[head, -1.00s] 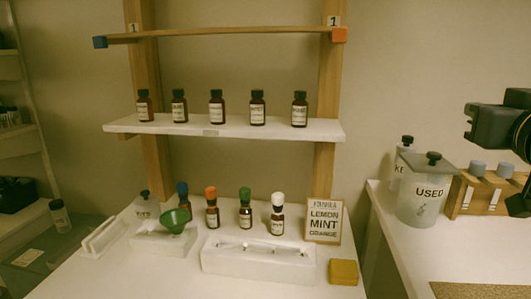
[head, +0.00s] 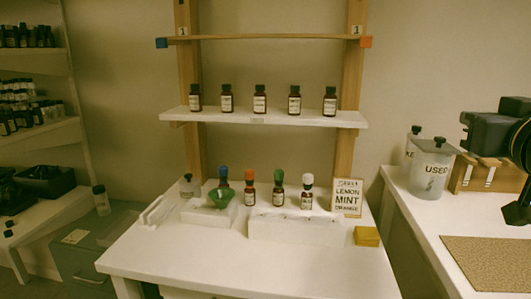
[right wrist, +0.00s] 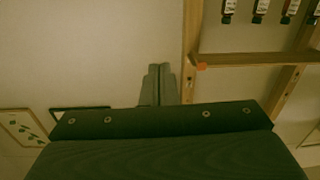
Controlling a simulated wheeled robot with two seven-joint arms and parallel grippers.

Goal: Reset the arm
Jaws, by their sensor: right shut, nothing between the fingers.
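My right gripper (right wrist: 158,86) shows in the right wrist view with its two grey fingers together and nothing between them. It points toward a bare wall, beside the wooden shelf frame (right wrist: 191,30), and touches nothing that I can see. The rail's orange end block (right wrist: 201,66) is to the right of the fingers. Several brown bottles (right wrist: 260,8) show in the top right corner, upside down in this view. I cannot make out my right gripper in the head view. My left gripper is in neither view.
The head view shows a row of bottles on the white shelf (head: 265,117). Capped bottles, a green funnel (head: 221,197), a word sign (head: 347,197) and a yellow block (head: 366,236) stand on the white table (head: 250,262). A USED jar (head: 433,170) and dark equipment (head: 492,130) are at right.

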